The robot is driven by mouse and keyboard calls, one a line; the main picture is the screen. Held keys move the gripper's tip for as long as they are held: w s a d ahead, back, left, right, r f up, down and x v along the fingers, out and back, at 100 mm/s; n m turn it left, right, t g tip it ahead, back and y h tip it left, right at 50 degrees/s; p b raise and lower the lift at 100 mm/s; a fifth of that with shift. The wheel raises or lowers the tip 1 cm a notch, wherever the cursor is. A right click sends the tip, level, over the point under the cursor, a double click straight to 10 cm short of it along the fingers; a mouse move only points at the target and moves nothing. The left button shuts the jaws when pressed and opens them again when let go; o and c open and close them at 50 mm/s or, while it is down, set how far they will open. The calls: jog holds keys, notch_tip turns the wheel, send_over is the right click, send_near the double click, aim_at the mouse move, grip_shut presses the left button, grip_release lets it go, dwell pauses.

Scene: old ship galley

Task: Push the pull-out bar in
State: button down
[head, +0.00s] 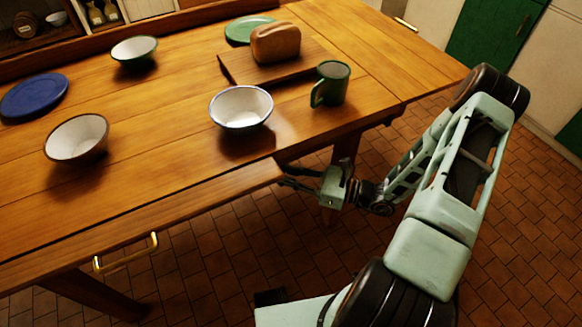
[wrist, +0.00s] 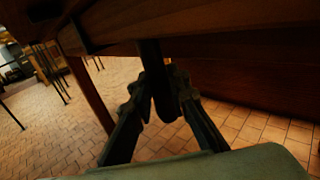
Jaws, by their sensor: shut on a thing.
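The pull-out bar (wrist: 153,62) shows in the wrist view as a dark, narrow bar under the wooden table's edge, running down between my fingers. My gripper (wrist: 163,92) is shut on it, with one finger on each side. In the head view my gripper (head: 289,178) is at the front edge of the table (head: 170,135), just right of the corner of the projecting front section. The bar cannot be clearly told from the dark fingers there. How far it sticks out is hard to tell.
On the table are a white bowl (head: 241,108), green mug (head: 331,84), bread loaf (head: 276,43) on a board (head: 235,71), another bowl (head: 77,137), a green bowl (head: 134,51), and blue (head: 34,95) and green plates (head: 247,28). A brass handle (head: 127,253) projects at the front left.

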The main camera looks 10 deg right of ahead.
jog(key=s+a+p, duration=0.1)
jog(key=s+a, duration=0.1)
jog(key=a, duration=0.5)
jog(key=shift+s+a, duration=0.3)
jog(key=c, duration=1.9)
grip_release()
jog(key=shift+a, duration=0.1)
jog(key=shift+o, duration=0.4)
jog(key=shift+d, duration=0.2)
jog(key=v, duration=1.1)
jog(key=shift+s+d, duration=0.2)
jog(key=shift+d, duration=0.15)
